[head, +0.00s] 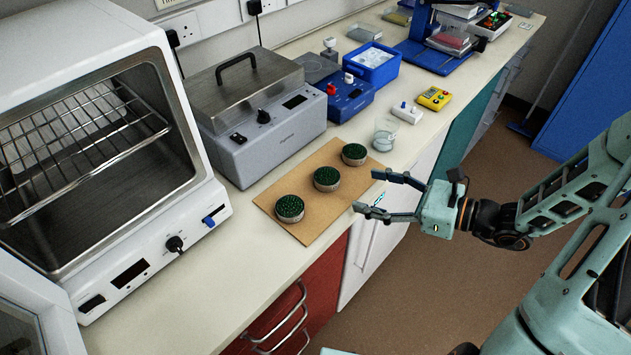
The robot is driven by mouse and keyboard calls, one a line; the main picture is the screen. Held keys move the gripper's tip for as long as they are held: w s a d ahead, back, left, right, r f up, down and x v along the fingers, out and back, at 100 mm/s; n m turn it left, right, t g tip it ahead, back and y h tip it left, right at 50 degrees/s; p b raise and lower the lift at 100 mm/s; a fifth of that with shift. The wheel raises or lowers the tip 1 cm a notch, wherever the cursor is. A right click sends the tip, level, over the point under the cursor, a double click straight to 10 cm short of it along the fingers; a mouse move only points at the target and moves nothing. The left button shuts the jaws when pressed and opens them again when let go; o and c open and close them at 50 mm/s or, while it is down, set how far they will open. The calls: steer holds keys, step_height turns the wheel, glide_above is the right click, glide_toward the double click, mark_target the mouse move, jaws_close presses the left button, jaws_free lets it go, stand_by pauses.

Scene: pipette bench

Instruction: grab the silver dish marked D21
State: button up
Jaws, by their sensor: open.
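Three round silver-sided dishes with dark green tops sit in a row on a brown board: a near dish (289,208), a middle dish (326,179) and a far dish (354,154). No marking can be read on any of them, so I cannot tell which is D21. My gripper (366,193) is open and empty. Its two fingers point left toward the row, just right of the board's edge. In the picture the middle and far dishes are closest to the fingertips, with a gap between.
The brown board (262,201) lies on the pale bench (215,285). A white oven (190,215) with an open door and a grey water bath (275,140) stand behind. A glass beaker (384,134), a white device (407,112) and a yellow meter (434,98) are beyond the far dish.

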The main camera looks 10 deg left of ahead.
mark_target(317, 173)
steer(key=shift+a+r+m+t+y, duration=0.2)
steer(key=shift+a+m+t+y, duration=0.1)
steer(key=shift+a+m, duration=0.3)
steer(key=x, duration=1)
steer(key=shift+w+a+p, duration=0.1)
steer(key=shift+w+p, duration=0.05)
steer(key=shift+p, duration=0.15)
steer(key=shift+c, duration=0.4)
steer(key=c, duration=1.1)
